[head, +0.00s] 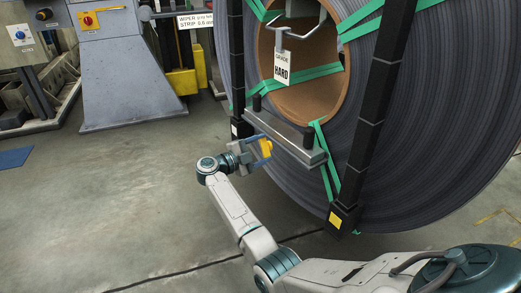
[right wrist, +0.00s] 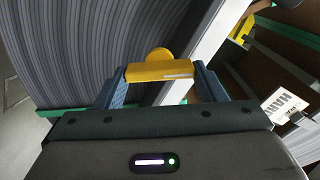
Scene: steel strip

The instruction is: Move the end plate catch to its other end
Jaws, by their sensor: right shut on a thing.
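The yellow end plate catch (right wrist: 160,71) is between the two blue-grey fingers of my right gripper (right wrist: 155,85) in the right wrist view. It is a short bar with a round yellow part behind it. In the head view my right gripper (head: 262,150) is shut on the yellow catch (head: 267,148). It stands just in front of the grey steel end plate (head: 290,137), which lies across the coil face below the bore. I cannot tell whether the catch touches the plate. My left gripper is not in view.
The large steel coil (head: 430,130) has green bands and black straps (head: 372,120). A tag reading HARD (head: 282,68) hangs in its bore from a hook. A grey machine stand (head: 125,75) and a yellow block (head: 182,82) stand behind.

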